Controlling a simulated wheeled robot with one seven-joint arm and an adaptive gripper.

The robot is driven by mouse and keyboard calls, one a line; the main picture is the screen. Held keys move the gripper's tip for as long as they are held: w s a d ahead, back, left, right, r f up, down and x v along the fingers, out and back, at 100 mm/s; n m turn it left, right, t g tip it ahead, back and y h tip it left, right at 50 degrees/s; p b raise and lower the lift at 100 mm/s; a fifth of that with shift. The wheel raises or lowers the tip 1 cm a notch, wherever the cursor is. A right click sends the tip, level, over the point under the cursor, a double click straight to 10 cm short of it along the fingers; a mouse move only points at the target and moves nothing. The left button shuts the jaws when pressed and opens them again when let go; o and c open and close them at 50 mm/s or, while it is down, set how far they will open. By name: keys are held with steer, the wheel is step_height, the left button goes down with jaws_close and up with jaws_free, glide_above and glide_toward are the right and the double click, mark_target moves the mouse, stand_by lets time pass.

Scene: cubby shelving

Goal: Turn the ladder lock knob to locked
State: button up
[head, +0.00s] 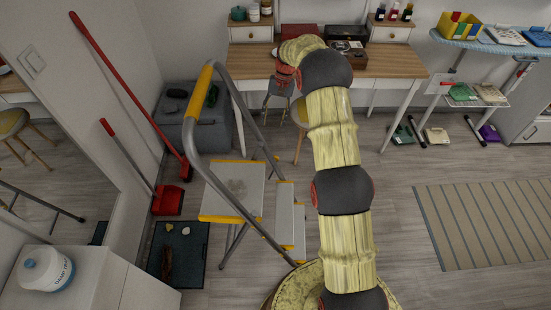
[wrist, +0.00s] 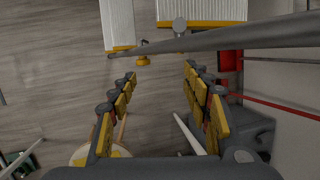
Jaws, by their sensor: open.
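The step ladder (head: 237,190) stands open left of my arm in the head view, with grey rails, yellow-edged steps and a yellow top grip. In the wrist view its grey rail (wrist: 215,43) crosses above the fingers. A small yellow knob with a dark stem (wrist: 143,60) sits by that rail, left of centre; it looks like the lock knob. Its lock setting cannot be told. My gripper (wrist: 160,85) is open and empty, with the knob beyond the fingertips and apart from them. In the head view my gripper (head: 280,93) hangs before the desk, behind the ladder.
The wooden desk (head: 390,62) is behind my gripper. A round stool (head: 299,118) stands beneath it. A grey ottoman (head: 215,130) is behind the ladder, and a red broom (head: 130,85) leans at the left wall. Floor is clear between my arm and the striped rug (head: 490,220).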

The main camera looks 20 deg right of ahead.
steer(key=shift+m+g+y, duration=0.4)
steer(key=shift+m+y, duration=0.1)
steer(key=shift+y, duration=0.1)
steer(key=f+b, duration=0.1)
steer(key=f, duration=0.6)
steer(key=s+f+b, duration=0.1)
steer(key=f, duration=0.7)
steer(key=f+b, duration=0.1)
steer(key=f, duration=0.7)
steer(key=shift+s+d+f, duration=0.15)
steer(key=shift+f, duration=0.05)
steer(key=c, duration=0.3)
jaws_close()
